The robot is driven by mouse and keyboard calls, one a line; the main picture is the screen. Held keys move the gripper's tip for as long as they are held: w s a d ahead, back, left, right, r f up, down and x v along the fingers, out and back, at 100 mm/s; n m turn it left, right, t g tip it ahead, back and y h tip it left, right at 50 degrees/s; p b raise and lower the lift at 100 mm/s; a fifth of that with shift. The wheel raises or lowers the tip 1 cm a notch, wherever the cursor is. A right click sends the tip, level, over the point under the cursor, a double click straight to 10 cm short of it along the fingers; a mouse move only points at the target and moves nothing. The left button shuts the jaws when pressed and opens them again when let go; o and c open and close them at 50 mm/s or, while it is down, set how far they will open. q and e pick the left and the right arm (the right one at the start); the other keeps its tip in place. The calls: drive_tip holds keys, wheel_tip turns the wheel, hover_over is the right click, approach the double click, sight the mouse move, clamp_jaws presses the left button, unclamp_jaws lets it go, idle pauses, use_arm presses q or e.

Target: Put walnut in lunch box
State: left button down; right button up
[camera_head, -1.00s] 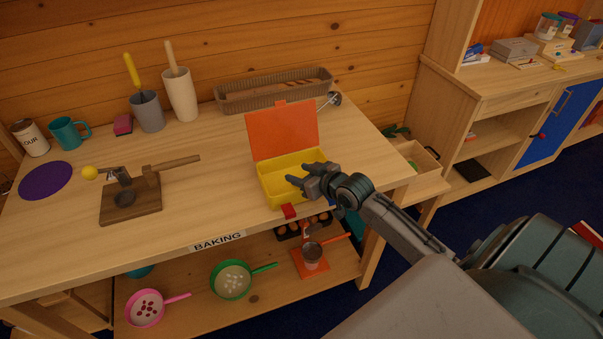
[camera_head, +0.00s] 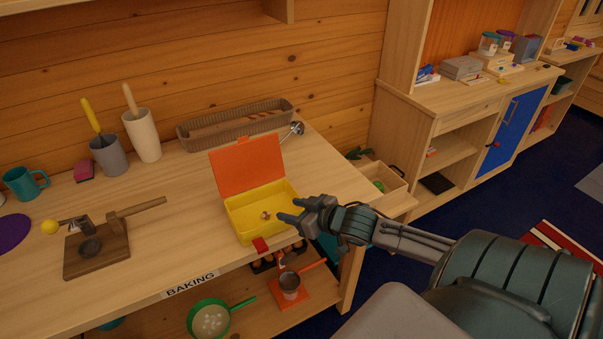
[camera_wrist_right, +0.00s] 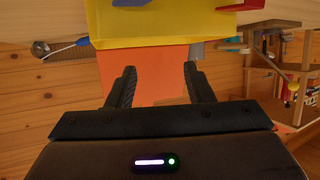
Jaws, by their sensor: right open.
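The lunch box (camera_head: 258,220) is yellow and stands open on the table, with its orange lid (camera_head: 247,166) raised at the back. A small brown walnut (camera_head: 265,215) lies inside it on the yellow floor. My right gripper (camera_head: 287,212) is open and empty at the right side of the box, its fingers pointing left over the rim. In the right wrist view the open fingers (camera_wrist_right: 158,88) frame the orange lid, and the yellow box (camera_wrist_right: 160,25) fills the top. The walnut does not show there. My left gripper is out of view.
A brown basket (camera_head: 236,124) stands behind the box, and a ladle (camera_head: 291,131) lies beside it. A wooden nutcracker board (camera_head: 97,249) with a lever is at the left. Tabletop between the board and the box is clear.

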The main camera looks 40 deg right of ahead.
drive_tip(key=shift+p+v, duration=0.55)
drive_tip(key=shift+v, duration=0.8)
idle(0.3)
